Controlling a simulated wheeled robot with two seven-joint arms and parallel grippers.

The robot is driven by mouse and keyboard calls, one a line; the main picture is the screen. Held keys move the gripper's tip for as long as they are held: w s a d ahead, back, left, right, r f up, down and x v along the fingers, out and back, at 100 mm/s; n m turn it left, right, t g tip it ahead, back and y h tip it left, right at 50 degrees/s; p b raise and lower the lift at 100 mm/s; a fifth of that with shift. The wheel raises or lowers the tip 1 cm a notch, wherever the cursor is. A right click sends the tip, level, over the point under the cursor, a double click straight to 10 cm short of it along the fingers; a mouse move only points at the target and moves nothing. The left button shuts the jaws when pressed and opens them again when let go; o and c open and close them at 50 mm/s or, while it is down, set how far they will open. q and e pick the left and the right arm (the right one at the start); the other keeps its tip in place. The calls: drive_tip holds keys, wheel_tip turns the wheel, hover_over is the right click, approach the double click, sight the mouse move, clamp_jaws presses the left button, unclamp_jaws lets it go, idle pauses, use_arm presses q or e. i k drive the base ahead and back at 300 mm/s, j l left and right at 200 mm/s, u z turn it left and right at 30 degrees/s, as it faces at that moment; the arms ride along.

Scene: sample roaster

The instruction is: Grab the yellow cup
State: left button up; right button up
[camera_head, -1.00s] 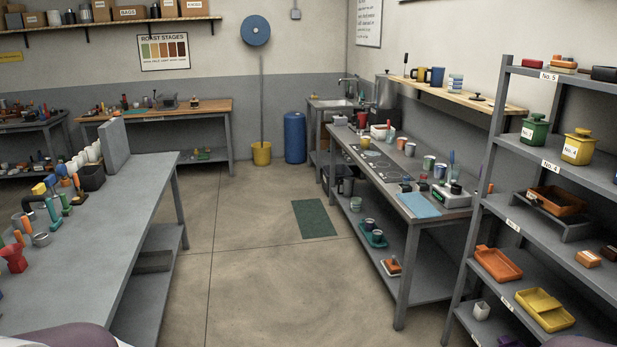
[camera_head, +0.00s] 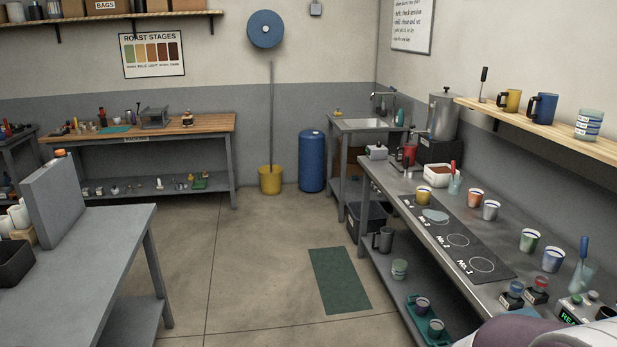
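A yellow mug with a dark handle (camera_head: 511,101) stands on the wooden wall shelf (camera_head: 560,130) above, left of a blue mug (camera_head: 543,107). Neither of my grippers is in view. Only a rounded part of my own body shows at the bottom right corner.
Other cups share the counter: an orange one (camera_head: 475,198), a grey one (camera_head: 491,210), a green one (camera_head: 529,240) and a blue one (camera_head: 552,258). A grey bench (camera_head: 100,235) stands at left. The floor between is clear, with a green mat (camera_head: 340,280).

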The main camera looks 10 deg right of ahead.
sight(423, 193)
drive_tip(key=i+z, duration=0.3)
drive_tip(key=i, duration=1.95)
